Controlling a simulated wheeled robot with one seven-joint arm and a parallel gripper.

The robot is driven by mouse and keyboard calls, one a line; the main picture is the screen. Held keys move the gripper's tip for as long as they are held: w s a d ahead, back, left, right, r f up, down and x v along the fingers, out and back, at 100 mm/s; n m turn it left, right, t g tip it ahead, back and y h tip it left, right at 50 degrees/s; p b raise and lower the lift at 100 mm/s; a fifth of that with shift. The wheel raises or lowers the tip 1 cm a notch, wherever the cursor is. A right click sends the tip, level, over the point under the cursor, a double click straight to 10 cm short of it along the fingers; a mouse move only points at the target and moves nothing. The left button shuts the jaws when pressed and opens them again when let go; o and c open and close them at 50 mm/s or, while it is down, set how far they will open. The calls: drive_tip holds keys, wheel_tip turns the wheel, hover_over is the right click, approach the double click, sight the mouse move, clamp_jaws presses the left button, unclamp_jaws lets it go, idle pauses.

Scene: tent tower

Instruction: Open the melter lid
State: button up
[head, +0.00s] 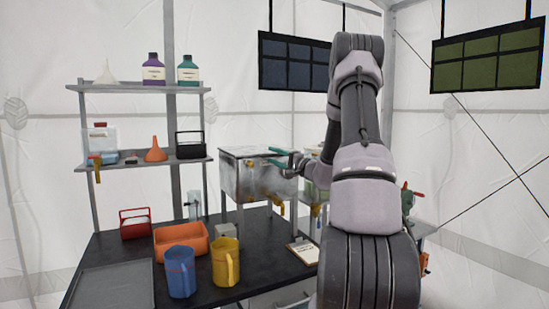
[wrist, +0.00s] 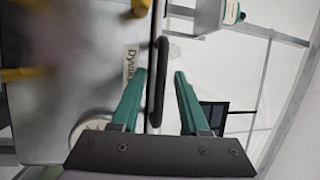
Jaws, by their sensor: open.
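The melter (head: 262,182) is a metal box on legs behind the dark table, with a flat lid (head: 243,151) lying shut on top. In the wrist view its grey metal face (wrist: 80,85) fills the left side and carries a partly readable label. A black bar handle (wrist: 156,80) runs along the edge of this metal. My gripper (wrist: 160,74) is open, with one teal finger on either side of the bar. I cannot tell whether either finger touches it. In the head view my gripper (head: 277,156) is at the melter's top right; my arm hides part of the area beside it.
The table (head: 205,265) holds a blue jug (head: 180,272), a yellow jug (head: 225,262), an orange bin (head: 181,240) and a clipboard (head: 304,253). A shelf rack (head: 140,87) with bottles and funnels stands at the left. Yellow valves (head: 252,190) stick out from the melter's front.

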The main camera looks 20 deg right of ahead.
clamp_jaws()
idle(1.4)
